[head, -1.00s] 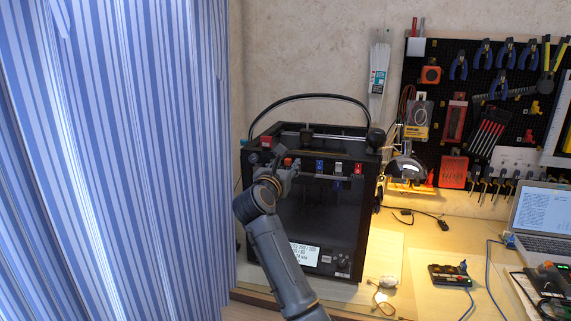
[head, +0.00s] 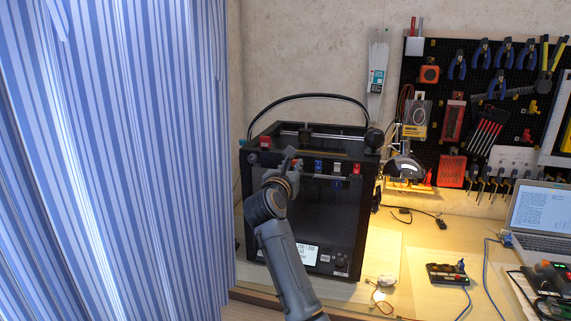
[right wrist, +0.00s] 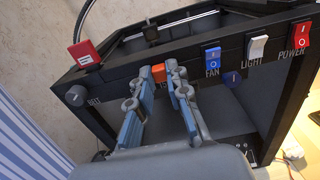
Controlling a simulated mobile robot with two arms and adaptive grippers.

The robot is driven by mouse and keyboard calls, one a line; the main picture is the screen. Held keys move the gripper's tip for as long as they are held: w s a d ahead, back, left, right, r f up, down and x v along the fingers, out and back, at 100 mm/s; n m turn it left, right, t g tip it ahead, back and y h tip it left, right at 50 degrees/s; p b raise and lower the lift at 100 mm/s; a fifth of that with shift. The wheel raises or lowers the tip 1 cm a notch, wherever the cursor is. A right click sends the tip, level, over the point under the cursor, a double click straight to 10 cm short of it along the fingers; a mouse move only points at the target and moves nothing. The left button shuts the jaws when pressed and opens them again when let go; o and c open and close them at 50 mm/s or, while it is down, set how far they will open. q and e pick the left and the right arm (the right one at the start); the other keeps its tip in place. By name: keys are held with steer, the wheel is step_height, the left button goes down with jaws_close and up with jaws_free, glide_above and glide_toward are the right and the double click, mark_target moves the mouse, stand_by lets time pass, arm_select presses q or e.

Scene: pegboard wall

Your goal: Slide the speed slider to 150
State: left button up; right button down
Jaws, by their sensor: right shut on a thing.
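A black box-shaped 3D printer (head: 320,225) stands at the back left of the bench. An orange block, which looks like the slider's knob (right wrist: 158,73), sits on its front top edge. My right gripper (head: 291,157) reaches up to this edge. In the right wrist view, its two fingers (right wrist: 153,78) stand around the orange knob and are shut on it. The lettering by the knob is mostly hidden by the fingers, and I cannot read a scale. The printer's small screen (head: 308,254) is partly behind my arm, its digits too small to read surely. My left gripper is out of view.
Right of the knob are a blue FAN switch (right wrist: 212,60), a white LIGHT switch (right wrist: 258,47) and a red POWER switch (right wrist: 300,34). A red part (right wrist: 84,54) and a round dark knob (right wrist: 75,95) are at left. A striped curtain (head: 120,160) hangs close on the left.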

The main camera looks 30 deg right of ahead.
steer(key=c, duration=1.7)
jaws_free()
steer(key=shift+d, duration=0.1)
steer(key=o, duration=0.4)
steer(key=shift+s, duration=0.15)
steer(key=shift+c, duration=0.2)
steer(key=shift+o, duration=0.3)
steer(key=shift+s+d, duration=0.1)
steer(key=shift+d, duration=0.05)
steer(key=v, duration=1.2)
